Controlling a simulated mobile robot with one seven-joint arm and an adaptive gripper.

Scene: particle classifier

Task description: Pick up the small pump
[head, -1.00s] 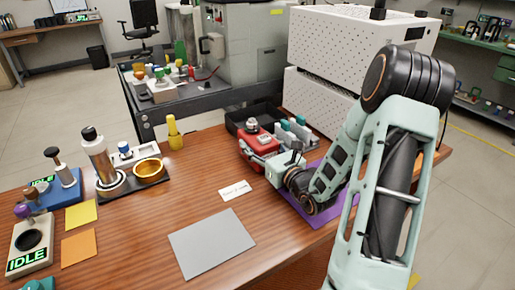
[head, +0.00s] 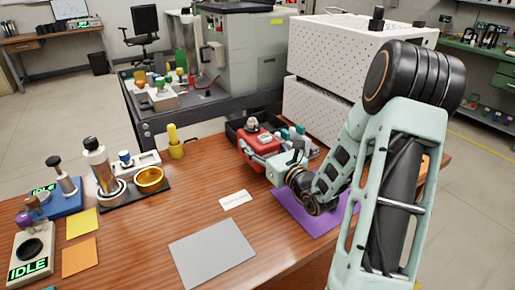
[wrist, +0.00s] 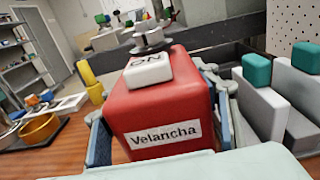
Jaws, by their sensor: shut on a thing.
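I cannot tell whether the pump's base is clear of the surface.
A dark tray (head: 234,126) with teal-capped grey blocks (wrist: 262,105) stands close to the pump's right. A white perforated cabinet (head: 325,110) rises behind. A purple mat (head: 300,222) lies under my arm. A yellow bottle (head: 175,145), a gold bowl (head: 149,178) and a grey mat (head: 212,248) lie left.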

